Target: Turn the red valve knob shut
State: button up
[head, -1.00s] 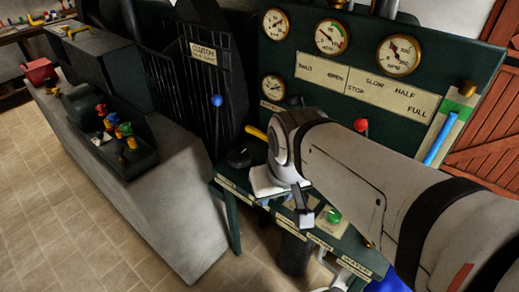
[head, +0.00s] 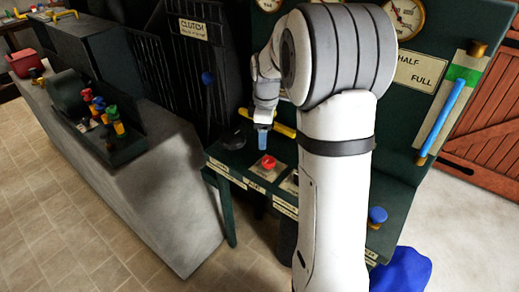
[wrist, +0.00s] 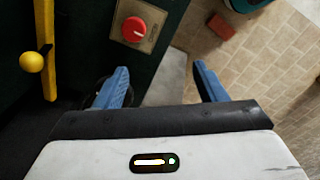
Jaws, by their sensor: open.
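A round red knob (head: 268,162) sits on a square plate on the green console's sloping desk, behind a small label. In the wrist view the red knob (wrist: 134,29) has a white mark on its face and lies beyond the fingertips, ahead and a little left of centre. My gripper (head: 263,138) points down above and just behind the knob in the head view. In the wrist view its two blue fingers (wrist: 161,84) stand wide apart with nothing between them. The knob is apart from both fingers.
A blue-topped lever (head: 208,78) stands left. A blue knob (head: 377,215) is at right. A stone bench (head: 165,205) holds coloured valves.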

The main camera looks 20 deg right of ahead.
aim_at(268, 159)
jog(key=w+d+f+n, duration=0.1)
jog(key=f, duration=0.1)
jog(key=w+d+f+n+b, duration=0.1)
jog(key=w+f, duration=0.1)
jog(key=f, duration=0.1)
jog(key=w+d+f+n, duration=0.1)
jog(key=w+f, duration=0.1)
jog(key=f, duration=0.1)
jog(key=shift+w+d+f+g+b, duration=0.15)
jog(key=shift+d+f+g+b, duration=0.15)
jog(key=shift+g, duration=0.1)
jog(key=shift+w+f, duration=0.1)
jog(key=shift+f, duration=0.2)
notch_tip(268, 159, down, 7)
jog(key=shift+f, duration=0.1)
